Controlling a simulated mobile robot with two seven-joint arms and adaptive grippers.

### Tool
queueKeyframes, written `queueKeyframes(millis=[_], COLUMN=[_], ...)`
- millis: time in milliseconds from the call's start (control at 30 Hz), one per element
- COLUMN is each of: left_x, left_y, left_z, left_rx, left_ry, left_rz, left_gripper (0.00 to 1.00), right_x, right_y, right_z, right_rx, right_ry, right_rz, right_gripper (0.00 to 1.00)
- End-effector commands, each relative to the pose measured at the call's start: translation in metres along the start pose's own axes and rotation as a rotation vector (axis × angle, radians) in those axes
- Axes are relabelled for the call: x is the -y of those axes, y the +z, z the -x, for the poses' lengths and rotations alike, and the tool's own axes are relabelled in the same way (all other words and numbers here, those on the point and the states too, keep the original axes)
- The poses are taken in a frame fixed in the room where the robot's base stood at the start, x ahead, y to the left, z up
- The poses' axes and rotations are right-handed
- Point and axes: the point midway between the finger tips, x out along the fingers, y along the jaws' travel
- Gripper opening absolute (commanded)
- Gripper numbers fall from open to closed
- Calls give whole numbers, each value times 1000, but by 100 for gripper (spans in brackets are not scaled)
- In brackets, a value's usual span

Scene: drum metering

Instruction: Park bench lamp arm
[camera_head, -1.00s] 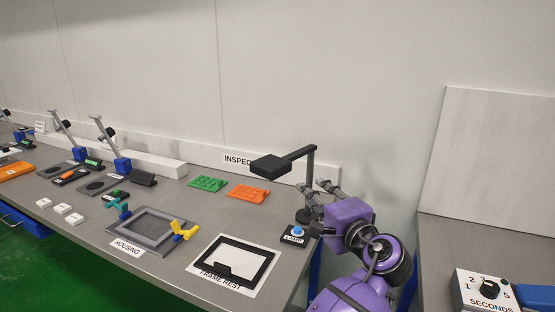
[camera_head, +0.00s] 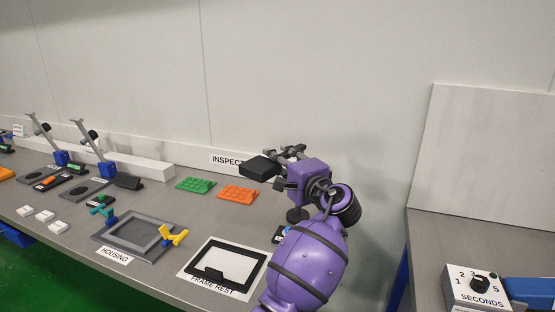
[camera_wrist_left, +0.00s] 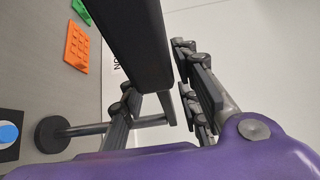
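The bench lamp has a black rectangular head (camera_head: 260,168) over the bench and a round base (camera_head: 297,214) near the right end. Its post and upper arm are mostly hidden in the head view by my left gripper (camera_head: 284,154). The left wrist view shows the lamp head (camera_wrist_left: 137,40) close up, the round base (camera_wrist_left: 52,135) and thin post. There my left gripper's fingers are spread apart, with the lamp head and arm between or just beyond them. I cannot tell whether they touch. My right gripper is out of view.
A blue button (camera_wrist_left: 8,132) sits beside the lamp base, partly hidden in the head view. The frame rest (camera_head: 188,270), housing (camera_head: 110,238), and green (camera_head: 195,184) and orange (camera_head: 238,194) trays lie to the left. The wall is close behind.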

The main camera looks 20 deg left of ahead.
Motion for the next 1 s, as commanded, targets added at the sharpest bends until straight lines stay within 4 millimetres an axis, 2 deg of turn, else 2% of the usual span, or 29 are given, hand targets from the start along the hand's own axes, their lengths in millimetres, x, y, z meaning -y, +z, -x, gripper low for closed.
queueKeyframes(millis=[133, 433, 667, 1000], left_x=[1, 0, -1, -4], left_y=[0, 0, 0, 1], left_z=[-10, -12, -12, -12], left_rx=[0, -1, 0, -2], left_ry=[-1, 0, 2, 7], left_rz=[0, 1, 0, 1], left_gripper=[30, 30, 0, 0], right_x=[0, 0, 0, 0], right_y=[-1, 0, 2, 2], right_z=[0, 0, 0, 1], right_rx=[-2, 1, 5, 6], right_ry=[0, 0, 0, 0], right_rz=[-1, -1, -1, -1], right_gripper=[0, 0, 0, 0])
